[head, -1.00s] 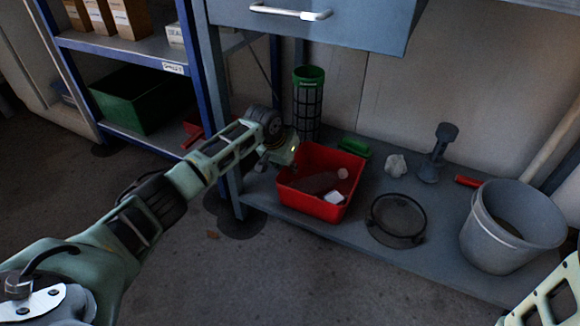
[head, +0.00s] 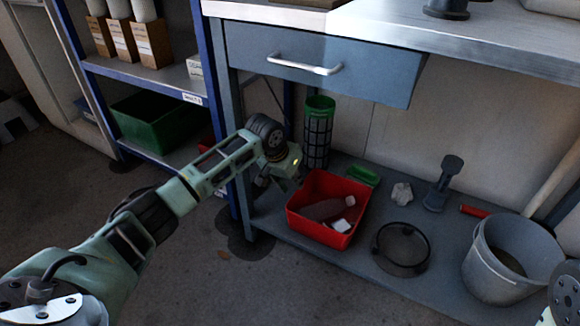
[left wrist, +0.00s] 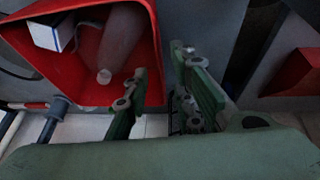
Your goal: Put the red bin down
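The red bin (head: 318,228) rests on the grey lower shelf of the workbench in the head view. It holds a dark bottle (head: 327,209) and a small white box (head: 341,225). In the left wrist view the bin (left wrist: 152,40) fills the upper left, with its wall near the gap between the fingers. My left gripper (left wrist: 158,66) is open, its two green fingers spread apart. In the head view my left gripper (head: 290,179) is at the bin's back left corner; its fingertips are partly hidden. My right gripper is out of view.
A green-topped mesh basket (head: 318,135) stands behind the bin. A round sieve (head: 401,248), a crumpled piece (head: 402,193), a dark stand (head: 440,185) and a grey bucket (head: 505,268) are to the right. The drawer (head: 320,62) hangs above. A blue rack (head: 240,190) stands left.

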